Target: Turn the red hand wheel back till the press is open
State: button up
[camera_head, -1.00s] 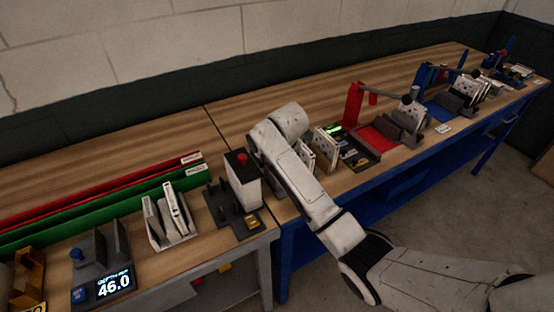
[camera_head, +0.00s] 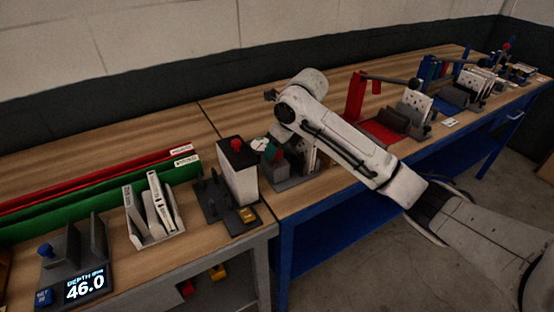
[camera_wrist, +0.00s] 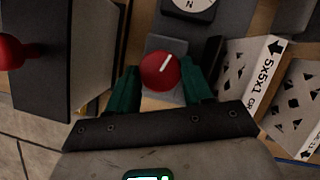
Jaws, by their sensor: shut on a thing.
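The red hand wheel (camera_wrist: 160,71) is a round red knob with a white line across its face, slanting up to the right, in the wrist view. It sits in front of a grey block (camera_wrist: 166,45). My gripper (camera_wrist: 168,80) has its green fingers on both sides of the wheel and is shut on it. How far the press is open cannot be told.
A white block (camera_head: 240,180) with a red knob on top stands close left of my gripper. A round dial (camera_wrist: 190,6) is above the wheel in the wrist view. White boxed filters (camera_wrist: 240,70) stand close right. A depth display (camera_head: 86,285) reads 46.0.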

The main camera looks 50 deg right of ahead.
jog(key=shift+f+n+y+b, duration=0.25)
jog(key=shift+n+b, duration=0.45)
jog(key=shift+b, duration=1.55)
jog(key=shift+w+r+b, duration=0.1)
jog(key=shift+r+b, duration=0.25)
jog(key=shift+b, duration=0.05)
jog(key=o, duration=1)
jog(key=shift+f, duration=0.1)
jog(key=v, duration=1)
jog(key=shift+d+r+b, duration=0.2)
jog(key=shift+r+b, duration=0.1)
jog(key=shift+r, duration=0.1)
